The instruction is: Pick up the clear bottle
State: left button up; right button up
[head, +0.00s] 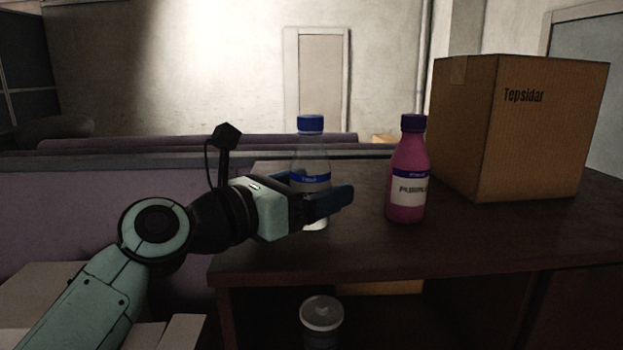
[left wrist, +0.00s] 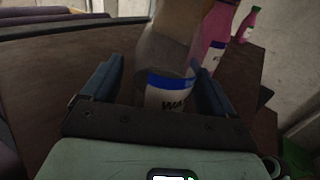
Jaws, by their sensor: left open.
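The clear bottle (head: 311,155) with a blue cap and blue-and-white label stands upright near the left end of the dark brown table. My left gripper (head: 328,202) is at its lower part. In the left wrist view the clear bottle (left wrist: 165,75) stands between the two blue fingers of the left gripper (left wrist: 160,90), which are open. My right gripper is not in view.
A pink bottle (head: 407,175) with a purple cap stands to the right on the table (head: 330,250). A cardboard box (head: 520,130) stands further right. A lidded container (head: 321,318) sits below the tabletop. The table's front middle is clear.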

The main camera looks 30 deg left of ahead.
pick_arm(q)
jog(key=shift+s, duration=0.1)
jog(key=shift+s, duration=0.1)
jog(key=c, duration=1.1)
jog(key=shift+c, duration=0.2)
